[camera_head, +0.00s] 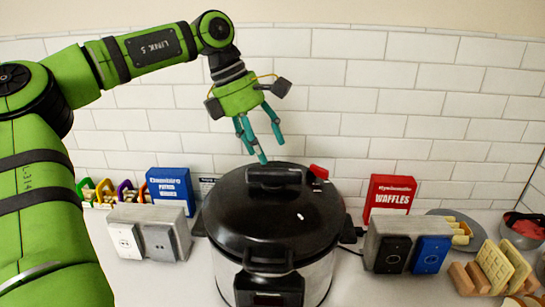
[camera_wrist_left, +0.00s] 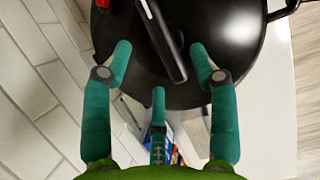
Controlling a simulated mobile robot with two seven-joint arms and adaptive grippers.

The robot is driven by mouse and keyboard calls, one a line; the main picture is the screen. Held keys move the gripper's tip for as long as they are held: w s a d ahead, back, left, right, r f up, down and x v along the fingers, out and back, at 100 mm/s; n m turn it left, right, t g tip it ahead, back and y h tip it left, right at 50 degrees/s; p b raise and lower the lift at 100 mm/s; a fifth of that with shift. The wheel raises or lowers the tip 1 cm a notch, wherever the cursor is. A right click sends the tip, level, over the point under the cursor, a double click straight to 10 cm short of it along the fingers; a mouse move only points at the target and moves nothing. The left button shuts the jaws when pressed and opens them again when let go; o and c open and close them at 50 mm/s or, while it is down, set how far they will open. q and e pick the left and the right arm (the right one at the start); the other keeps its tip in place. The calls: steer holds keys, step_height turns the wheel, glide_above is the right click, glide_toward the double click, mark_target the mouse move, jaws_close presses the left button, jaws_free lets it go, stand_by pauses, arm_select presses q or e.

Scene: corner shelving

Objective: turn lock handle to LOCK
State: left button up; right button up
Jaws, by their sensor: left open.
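A pressure cooker (camera_head: 262,225) with a black lid and steel body stands on the counter. Its black lock handle (camera_head: 273,176) lies across the top of the lid, and a small red part (camera_head: 318,172) sits at the handle's right. My left gripper (camera_head: 258,142) has teal fingers and hangs open and empty above the back of the lid, apart from the handle. In the left wrist view the lock handle (camera_wrist_left: 163,38) runs slanted beyond the spread fingers (camera_wrist_left: 160,75), over the dark lid. The red part (camera_wrist_left: 102,3) shows at the top edge. My right gripper is not in view.
A grey two-panel box (camera_head: 150,232) and a blue box (camera_head: 171,188) stand left of the cooker. A red waffles box (camera_head: 389,196) and another panel box (camera_head: 407,241) stand right, with waffles (camera_head: 495,266) farther right. A tiled wall (camera_head: 345,110) closes the back.

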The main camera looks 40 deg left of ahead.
mark_target(273, 168)
arm_select(q)
steer(key=x, duration=0.2)
steer(key=shift+d+f+p, duration=0.2)
steer(key=shift+f+p, duration=0.15)
steer(key=shift+x, duration=1.05)
steer(key=shift+w+a+f, duration=0.15)
steer(key=shift+w+f, duration=0.05)
steer(key=shift+f, duration=0.05)
steer(key=c, duration=1.1)
steer(key=shift+p, duration=0.3)
steer(key=shift+c, duration=0.2)
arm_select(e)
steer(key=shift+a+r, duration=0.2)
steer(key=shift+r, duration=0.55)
